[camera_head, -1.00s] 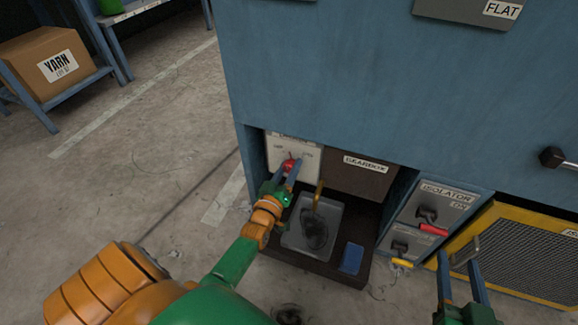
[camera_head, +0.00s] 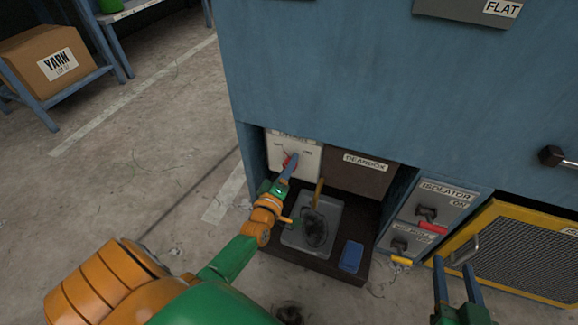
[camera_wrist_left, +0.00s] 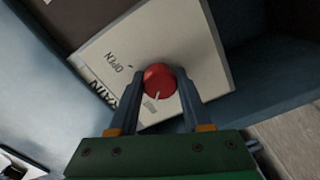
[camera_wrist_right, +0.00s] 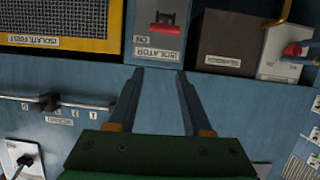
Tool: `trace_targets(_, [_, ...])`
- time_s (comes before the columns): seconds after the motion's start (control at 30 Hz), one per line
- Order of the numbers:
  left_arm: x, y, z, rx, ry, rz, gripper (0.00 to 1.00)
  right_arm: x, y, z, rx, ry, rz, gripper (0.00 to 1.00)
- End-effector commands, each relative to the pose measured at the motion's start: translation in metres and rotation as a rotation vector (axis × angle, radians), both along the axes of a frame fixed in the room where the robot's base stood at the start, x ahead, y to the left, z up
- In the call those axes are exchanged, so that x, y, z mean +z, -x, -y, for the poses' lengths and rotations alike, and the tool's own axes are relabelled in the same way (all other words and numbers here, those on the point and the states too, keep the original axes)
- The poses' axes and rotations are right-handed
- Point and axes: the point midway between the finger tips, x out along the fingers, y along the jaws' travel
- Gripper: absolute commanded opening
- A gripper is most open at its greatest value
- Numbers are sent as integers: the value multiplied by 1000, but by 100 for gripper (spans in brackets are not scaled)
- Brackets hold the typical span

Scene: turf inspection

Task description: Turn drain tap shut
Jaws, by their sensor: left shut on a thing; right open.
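The drain tap is a red round knob (camera_head: 287,161) on a white plate (camera_head: 311,163) in the recess at the machine's lower left. My left gripper (camera_head: 292,159) is shut on the knob, one finger on each side. The left wrist view shows the red knob (camera_wrist_left: 159,79) between the fingertips, in front of the plate with the word OPEN (camera_wrist_left: 115,62). The knob's pale pointer line points down in that view, near a second small label that looks like SHUT. My right gripper (camera_head: 453,265) is open and empty before the yellow-framed mesh guard (camera_head: 515,255).
Isolator panels (camera_head: 445,197) with red and yellow handles stand further right.

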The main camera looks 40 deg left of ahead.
Motion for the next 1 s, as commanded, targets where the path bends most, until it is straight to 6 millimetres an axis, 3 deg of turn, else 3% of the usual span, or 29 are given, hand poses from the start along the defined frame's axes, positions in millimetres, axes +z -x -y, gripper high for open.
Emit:
trace_targets(0.37, [-1,0,0,1,8,0,0,0,0,0,0,0,2,50])
trace_targets(0.4, [-1,0,0,1,8,0,51,0,0,0,0,0,1,50])
trace_targets(0.5, [-1,0,0,1,7,0,78,1,0,0,0,0,1,50])
trace_targets(0.87, [0,2,0,0,6,0,79,-1,1,0,0,3,-11,50])
trace_targets(1.0, [1,10,3,0,5,-1,79,-24,13,6,-9,30,-145,50])
